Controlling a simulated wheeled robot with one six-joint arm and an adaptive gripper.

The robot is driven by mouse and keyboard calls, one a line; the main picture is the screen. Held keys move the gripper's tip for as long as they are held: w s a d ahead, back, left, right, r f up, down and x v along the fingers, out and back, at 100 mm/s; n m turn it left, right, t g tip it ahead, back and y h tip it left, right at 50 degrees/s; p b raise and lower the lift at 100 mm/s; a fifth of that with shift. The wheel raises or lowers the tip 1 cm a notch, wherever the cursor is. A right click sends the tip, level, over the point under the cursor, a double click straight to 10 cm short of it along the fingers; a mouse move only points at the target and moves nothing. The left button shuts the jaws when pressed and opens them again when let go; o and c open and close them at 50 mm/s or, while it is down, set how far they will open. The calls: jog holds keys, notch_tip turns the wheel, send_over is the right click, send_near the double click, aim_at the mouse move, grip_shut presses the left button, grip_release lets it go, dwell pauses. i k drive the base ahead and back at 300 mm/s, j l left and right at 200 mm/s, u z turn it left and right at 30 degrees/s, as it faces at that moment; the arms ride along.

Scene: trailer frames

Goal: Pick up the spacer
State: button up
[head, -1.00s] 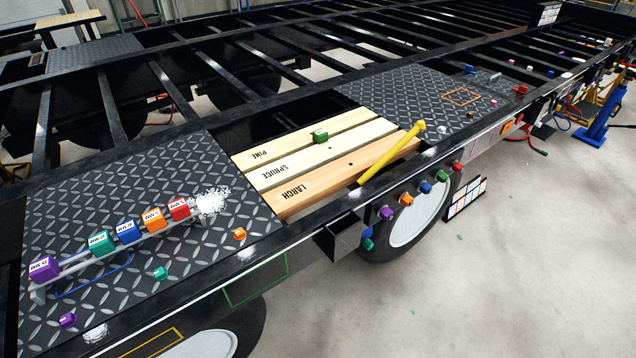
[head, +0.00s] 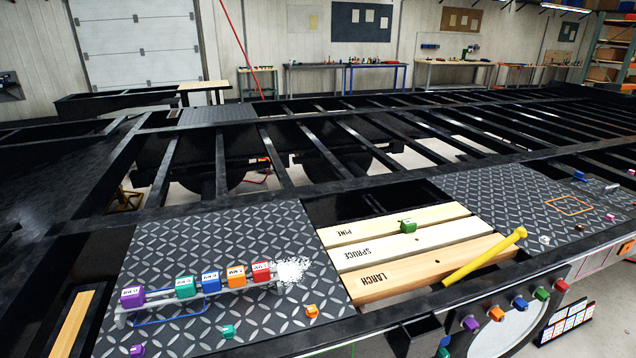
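A row of labelled coloured blocks, which look like spacers, sits on a metal rack on the left tread plate (head: 180,240). From left to right they are a purple block (head: 132,297), a green block (head: 185,287), a blue block (head: 210,282), an orange block (head: 236,276) and a red block (head: 262,272). Smaller loose pieces lie in front: orange (head: 312,311), teal (head: 229,331) and purple (head: 137,351). A green block (head: 408,227) rests on the planks. I cannot tell which one is the task's spacer. My gripper is not in view.
White granules (head: 292,270) lie by the red block. Open gaps lie between black beams behind. Coloured knobs line the front edge.

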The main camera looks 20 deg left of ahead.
aim_at(131, 297)
jog(key=u, duration=1.5)
jog(key=k+j+z, duration=0.1)
jog(key=k+j, duration=0.2)
jog(key=j, duration=0.25)
jog(key=z, duration=0.05)
